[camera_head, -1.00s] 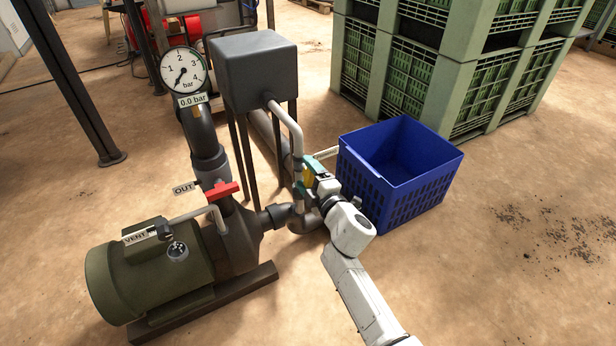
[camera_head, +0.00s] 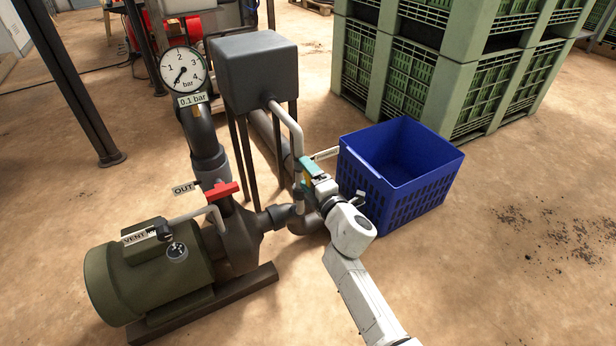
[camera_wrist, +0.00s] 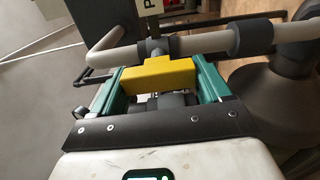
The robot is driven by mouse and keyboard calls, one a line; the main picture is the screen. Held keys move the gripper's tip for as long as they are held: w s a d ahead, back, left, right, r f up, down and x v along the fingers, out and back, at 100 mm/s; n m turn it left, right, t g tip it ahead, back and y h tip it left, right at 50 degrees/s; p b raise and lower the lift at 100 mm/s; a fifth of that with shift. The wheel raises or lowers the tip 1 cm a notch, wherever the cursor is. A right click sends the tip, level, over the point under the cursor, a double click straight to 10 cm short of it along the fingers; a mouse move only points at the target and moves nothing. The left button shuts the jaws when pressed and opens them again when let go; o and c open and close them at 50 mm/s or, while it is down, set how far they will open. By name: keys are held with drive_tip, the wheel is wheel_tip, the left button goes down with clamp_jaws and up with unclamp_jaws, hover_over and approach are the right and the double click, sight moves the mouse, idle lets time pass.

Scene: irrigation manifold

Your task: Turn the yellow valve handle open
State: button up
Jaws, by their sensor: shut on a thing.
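The yellow valve handle (camera_wrist: 158,75) lies between the two teal fingers of my gripper (camera_wrist: 160,88) in the wrist view. My gripper is shut on it. Behind the handle, a dark valve body sits on a pale pipe (camera_wrist: 198,42). In the head view my gripper (camera_head: 308,172) is at the thin pipe below the grey box, and the handle is mostly hidden by it. The pressure gauge (camera_head: 183,70) reads 0.1 bar on its label.
A blue crate (camera_head: 415,200) stands just right of my gripper. The green pump (camera_head: 150,275) and a red handle (camera_head: 221,190) are to the left. The grey box (camera_head: 253,75) stands above on legs. Stacked green crates (camera_head: 440,70) are behind. Floor at right is clear.

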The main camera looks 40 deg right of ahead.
drive_tip(key=o, duration=1)
drive_tip(key=shift+c, duration=0.2)
drive_tip(key=v, duration=1.1)
drive_tip(key=shift+p, duration=0.3)
drive_tip(key=shift+w, duration=0.1)
